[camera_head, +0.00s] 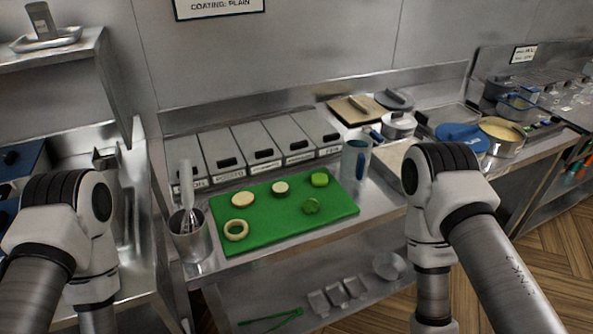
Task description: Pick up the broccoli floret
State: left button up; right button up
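A green cutting board (275,222) lies on the steel counter. A small green piece that looks like the broccoli floret (311,206) rests on its right half, near the front. A brighter green piece (319,180) lies behind it. My arms come in at the left and right and bend down past the lower frame edge. Both grippers are out of view.
A steel cup with utensils (190,244) stands left of the board, and a grey pitcher with a blue handle (355,158) at its back right. Lidded bins (263,153) line the back. Pots and a pan crowd the right counter. A lower shelf holds green tongs (272,319).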

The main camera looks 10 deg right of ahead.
aim_at(310, 206)
jog(key=z, duration=0.95)
jog(key=i+l+z, duration=0.15)
jog(key=i+l, duration=0.1)
jog(key=i, duration=0.1)
